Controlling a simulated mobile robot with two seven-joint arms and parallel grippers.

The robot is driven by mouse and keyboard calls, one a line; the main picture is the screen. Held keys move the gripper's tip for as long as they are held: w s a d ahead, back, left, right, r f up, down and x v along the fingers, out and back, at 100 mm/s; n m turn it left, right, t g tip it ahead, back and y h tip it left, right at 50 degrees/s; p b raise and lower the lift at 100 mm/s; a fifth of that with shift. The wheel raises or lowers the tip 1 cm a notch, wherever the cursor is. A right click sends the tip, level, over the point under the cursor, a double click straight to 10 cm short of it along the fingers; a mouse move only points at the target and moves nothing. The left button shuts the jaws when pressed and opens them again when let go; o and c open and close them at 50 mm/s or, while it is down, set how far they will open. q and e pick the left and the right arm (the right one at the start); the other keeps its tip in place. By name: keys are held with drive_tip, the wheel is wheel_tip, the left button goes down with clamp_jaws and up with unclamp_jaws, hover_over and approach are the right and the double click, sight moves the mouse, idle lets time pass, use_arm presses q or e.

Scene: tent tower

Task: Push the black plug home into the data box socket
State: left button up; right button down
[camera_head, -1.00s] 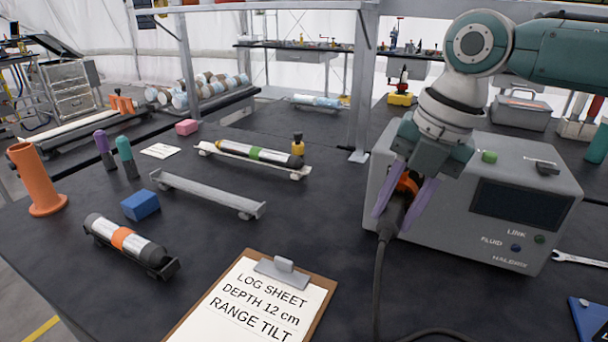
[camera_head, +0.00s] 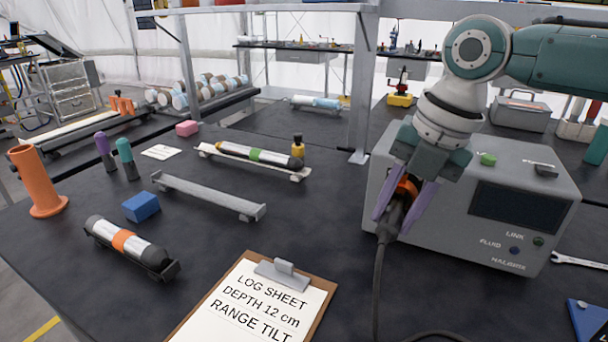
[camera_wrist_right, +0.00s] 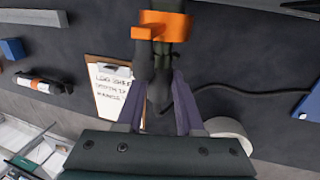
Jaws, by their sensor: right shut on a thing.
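The grey data box (camera_head: 553,200) stands on the right side of the bench in the head view. My right gripper (camera_head: 394,222) is at the left part of its front face, its purple fingers shut on the black plug (camera_head: 391,217). The plug also shows between the fingers in the right wrist view (camera_wrist_right: 157,88). An orange part (camera_head: 406,187) shows between the fingers by the plug; it also shows in the wrist view (camera_wrist_right: 165,24). The socket is hidden behind the gripper, so I cannot tell how deep the plug sits. My left gripper is out of view.
The plug's dark cable (camera_head: 377,290) hangs to the bench front. A clipboard (camera_head: 325,290) lies left of it. A wrench (camera_head: 580,260) and a blue item (camera_head: 590,318) lie at right. A grey rail (camera_head: 208,194) and a blue block (camera_head: 140,206) are further left.

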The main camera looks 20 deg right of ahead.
drive_tip(key=shift+p, duration=0.4)
idle(0.5)
drive_tip(key=shift+w+d+b, duration=0.7)
drive_tip(key=shift+d+b, duration=0.15)
drive_tip(key=shift+b, duration=0.2)
idle(0.3)
drive_tip(key=shift+s+a+r+p, duration=0.1)
drive_tip(key=shift+s+a+p, duration=0.1)
drive_tip(key=shift+p, duration=0.35)
drive_tip(key=shift+s+a+p, duration=0.2)
drive_tip(key=shift+a+p, duration=0.1)
drive_tip(key=shift+p, duration=0.05)
drive_tip(key=shift+p, duration=0.45)
idle(1.0)
drive_tip(key=shift+w+d+b, duration=0.45)
drive_tip(key=shift+b, duration=0.3)
